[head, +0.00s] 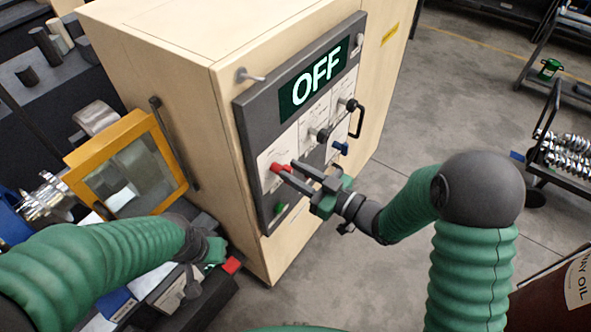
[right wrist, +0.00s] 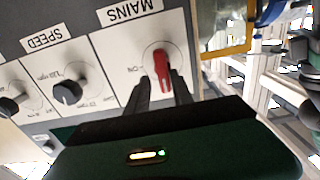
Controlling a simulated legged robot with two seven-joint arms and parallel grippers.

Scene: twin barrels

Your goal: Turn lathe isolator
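The lathe isolator is a red handle (head: 278,168) on the control panel (head: 250,133) of the beige cabinet. In the right wrist view the red handle (right wrist: 161,68) sits on a round dial under an upside-down "MAINS" label. My right gripper (head: 289,172) reaches the panel from the right, its fingers at the handle. In the wrist view the open fingers (right wrist: 161,90) lie either side of the handle's lower end; contact cannot be told. The display (head: 316,76) reads "OFF". My left gripper (head: 212,252) is low at the left, its fingers unclear.
Other panel controls are a black knob (head: 322,134), a blue lever (head: 341,148) and a green button (head: 279,207). A black handle (head: 357,118) sticks out at the panel's right. A yellow-framed guard (head: 128,165) stands left of the cabinet.

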